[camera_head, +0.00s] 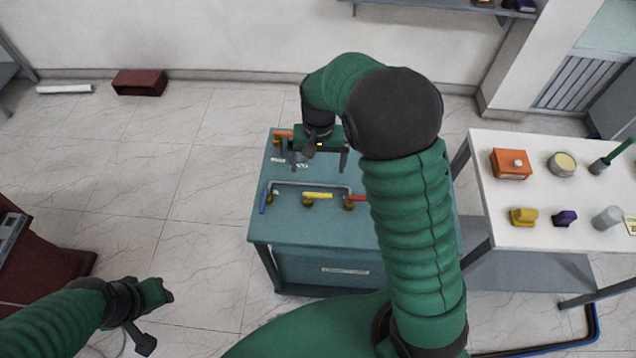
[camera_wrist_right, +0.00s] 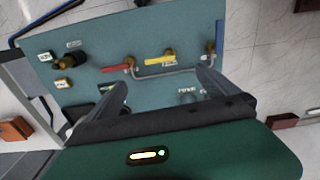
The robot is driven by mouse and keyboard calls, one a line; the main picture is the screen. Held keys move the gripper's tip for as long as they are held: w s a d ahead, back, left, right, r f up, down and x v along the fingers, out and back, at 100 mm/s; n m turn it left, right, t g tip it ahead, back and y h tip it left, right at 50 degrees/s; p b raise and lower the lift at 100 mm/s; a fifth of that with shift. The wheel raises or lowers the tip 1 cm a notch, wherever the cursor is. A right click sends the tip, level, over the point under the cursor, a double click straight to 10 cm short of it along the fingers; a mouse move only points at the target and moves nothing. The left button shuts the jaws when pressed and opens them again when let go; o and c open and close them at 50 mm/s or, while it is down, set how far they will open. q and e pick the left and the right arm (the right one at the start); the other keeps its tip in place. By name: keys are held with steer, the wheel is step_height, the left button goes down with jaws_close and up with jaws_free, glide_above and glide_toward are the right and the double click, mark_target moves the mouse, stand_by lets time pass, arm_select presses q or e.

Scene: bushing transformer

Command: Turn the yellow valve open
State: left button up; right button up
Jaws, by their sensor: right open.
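The yellow valve (camera_head: 318,195) sits on the teal bench top, its lever lying crosswise between a blue-handled valve (camera_head: 264,200) and a red-handled valve (camera_head: 357,198). It also shows in the right wrist view (camera_wrist_right: 160,60), ahead of the two fingers. My right gripper (camera_head: 319,165) is open and empty above the bench, behind the yellow valve and apart from it. In the wrist view its fingers (camera_wrist_right: 160,88) are spread wide. My left gripper (camera_head: 150,298) is at the lower left, away from the bench; its fingers are unclear.
A grey pipe (camera_head: 312,184) runs behind the valves. An orange handle (camera_head: 283,133) is at the bench's far left corner. A dark round knob (camera_wrist_right: 70,58) stands beside the red valve. A white table (camera_head: 540,190) with several items stands right. Floor left of the bench is clear.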

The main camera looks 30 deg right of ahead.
steer(key=w, duration=0.2)
steer(key=p, duration=0.1)
glide_above(318, 194)
step_height(318, 194, down, 4)
steer(key=f, duration=0.1)
steer(key=shift+m, duration=0.3)
step_height(318, 194, down, 11)
steer(key=shift+d+r+p, duration=0.1)
steer(key=shift+p, duration=1)
steer(key=shift+f, duration=0.3)
arm_select(q)
steer(key=v, duration=0.4)
steer(key=shift+w, duration=0.3)
arm_select(e)
steer(key=c, duration=2.1)
